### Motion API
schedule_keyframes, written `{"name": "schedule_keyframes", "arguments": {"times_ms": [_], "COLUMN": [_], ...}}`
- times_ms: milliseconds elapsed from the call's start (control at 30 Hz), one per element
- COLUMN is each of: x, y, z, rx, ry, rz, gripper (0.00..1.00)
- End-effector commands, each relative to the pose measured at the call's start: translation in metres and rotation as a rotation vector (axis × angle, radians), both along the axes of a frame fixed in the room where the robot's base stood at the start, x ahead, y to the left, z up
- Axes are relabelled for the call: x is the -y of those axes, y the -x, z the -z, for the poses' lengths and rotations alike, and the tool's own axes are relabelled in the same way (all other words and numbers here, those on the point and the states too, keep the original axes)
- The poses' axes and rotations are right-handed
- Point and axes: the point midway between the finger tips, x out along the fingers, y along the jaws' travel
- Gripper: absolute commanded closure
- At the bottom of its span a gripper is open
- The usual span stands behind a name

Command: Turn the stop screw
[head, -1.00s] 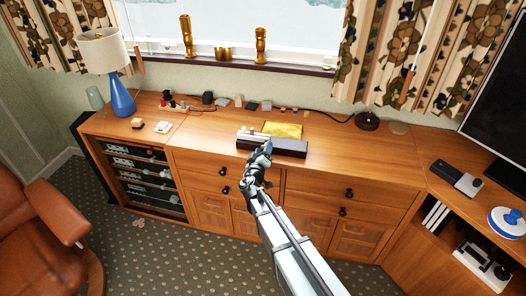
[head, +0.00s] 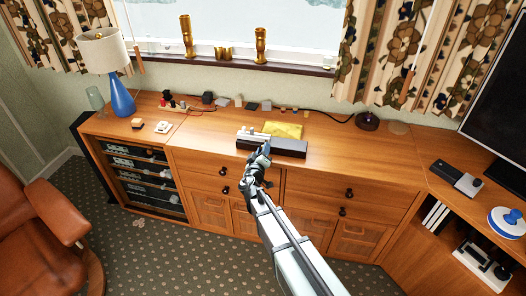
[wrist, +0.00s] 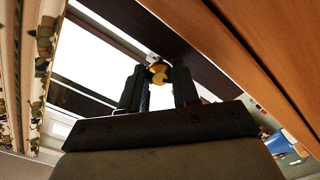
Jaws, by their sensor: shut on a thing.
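A small brass-coloured knob, seemingly the stop screw (wrist: 158,72), shows between my fingertips in the wrist view. My gripper (wrist: 158,82) is shut on it, with one dark finger on each side. In the head view my gripper (head: 265,148) reaches the front of a long dark block (head: 289,147) on the sideboard. A pale metal piece (head: 250,134) sits on the left part of this block. The screw is hidden behind my gripper in the head view, and its turn angle cannot be told.
A yellow cloth (head: 284,130) lies just behind the block on the wooden sideboard (head: 330,145). Small parts and a cable lie along the back. A blue lamp (head: 122,98) stands at left, a black device (head: 450,175) at right. Drawer knobs stick out below.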

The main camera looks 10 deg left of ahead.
Motion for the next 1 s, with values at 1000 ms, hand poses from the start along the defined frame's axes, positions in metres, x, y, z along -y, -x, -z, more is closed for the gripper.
{"name": "schedule_keyframes", "arguments": {"times_ms": [1000], "x": [-0.0004], "y": [-0.0008], "z": [0.0003], "rx": [0.006], "ry": [0.863], "rz": [0.0], "gripper": [1.0]}}
